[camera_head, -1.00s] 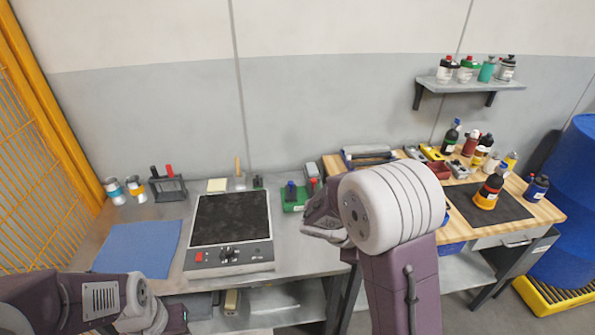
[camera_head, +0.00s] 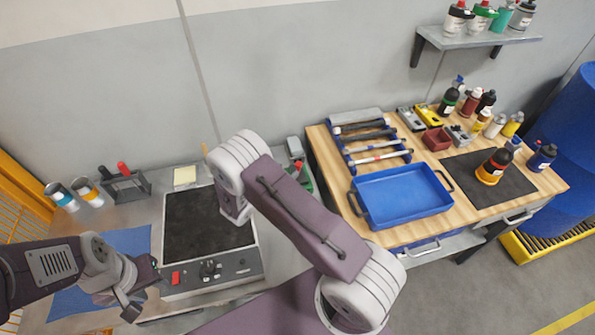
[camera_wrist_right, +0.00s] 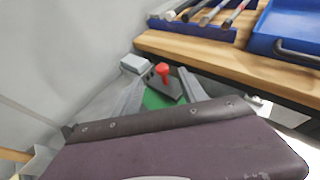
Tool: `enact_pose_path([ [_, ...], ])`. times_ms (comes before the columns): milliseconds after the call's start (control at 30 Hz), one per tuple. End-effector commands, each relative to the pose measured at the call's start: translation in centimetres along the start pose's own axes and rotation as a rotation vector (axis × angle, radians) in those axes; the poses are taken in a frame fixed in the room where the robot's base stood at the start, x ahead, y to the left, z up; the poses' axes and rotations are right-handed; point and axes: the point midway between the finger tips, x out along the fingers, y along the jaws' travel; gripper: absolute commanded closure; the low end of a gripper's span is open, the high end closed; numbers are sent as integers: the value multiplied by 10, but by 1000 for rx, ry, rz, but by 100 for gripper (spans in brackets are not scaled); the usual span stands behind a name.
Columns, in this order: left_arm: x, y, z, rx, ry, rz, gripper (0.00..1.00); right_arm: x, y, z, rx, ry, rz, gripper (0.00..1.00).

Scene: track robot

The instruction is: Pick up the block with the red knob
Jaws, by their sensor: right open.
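The block with the red knob (camera_wrist_right: 174,88) is dark grey, and its red knob (camera_wrist_right: 162,70) stands up. It sits at a green tray (camera_wrist_right: 153,100) in the right wrist view. My right gripper (camera_wrist_right: 161,76) is open, its two grey fingers on either side of the block in that view; I cannot tell whether they touch it. In the head view my right arm covers most of this spot, with part of the green tray (camera_head: 306,180) showing beside the arm. My left gripper (camera_head: 142,290) is near the hot plate's front left corner; its jaw opening is unclear.
A grey box (camera_wrist_right: 134,64) stands just behind the block. A hot plate (camera_head: 180,282) is left of the tray. The wooden table (camera_head: 335,185) on the right carries a blue tray (camera_head: 402,196), tools and several bottles. A blue mat (camera_head: 75,303) lies left.

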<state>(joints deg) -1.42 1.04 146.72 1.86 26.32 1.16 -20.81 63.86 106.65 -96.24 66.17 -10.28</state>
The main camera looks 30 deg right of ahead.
Motion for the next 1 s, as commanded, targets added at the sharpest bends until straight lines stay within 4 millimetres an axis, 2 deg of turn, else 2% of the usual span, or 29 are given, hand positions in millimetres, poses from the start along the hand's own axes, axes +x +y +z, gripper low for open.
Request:
enact_pose_path([
  [233,-8,0,-1,0,0,0,64,34,-2,1,2,0,-5,50],
  [367,-8,0,-1,0,0,0,64,40,-2,0,1,1,-3,50],
  [533,-19,0,-2,0,0,0,64,70,-9,-1,1,2,-6,50],
  [633,-19,0,-2,0,0,0,64,84,-7,-2,4,1,-4,50],
  [900,-18,0,-2,0,0,0,64,90,-6,-3,2,0,-2,50],
  [933,-18,0,-2,0,0,0,64,90,-6,-3,2,0,-2,56],
  [1000,-18,0,-2,0,0,0,64,90,-6,-3,2,1,-2,75],
])
